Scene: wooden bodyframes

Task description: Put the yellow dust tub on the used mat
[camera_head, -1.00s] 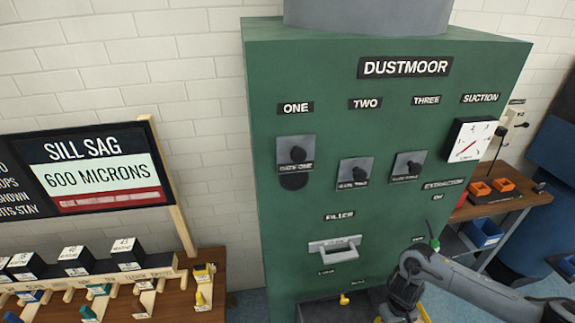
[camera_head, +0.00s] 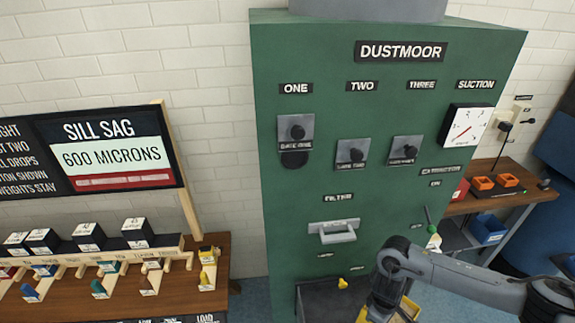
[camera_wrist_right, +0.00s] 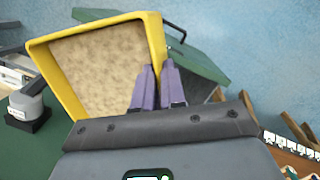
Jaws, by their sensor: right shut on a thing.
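The yellow dust tub (camera_wrist_right: 152,35) fills the upper left of the right wrist view, with a pale tan, grainy load of dust inside. My right gripper (camera_wrist_right: 158,75) has its two purple fingers shut on the tub's right wall. In the head view, a yellow part of the tub (camera_head: 404,309) shows at the bottom edge, beside my right gripper and in front of the green machine; most of it is cut off or hidden by my arm. The used mat cannot be made out in either view. My left gripper is not in view.
A wooden bench with racks (camera_head: 215,270) is at left. A bench with orange trays (camera_head: 530,190) is at right. Blue floor shows between.

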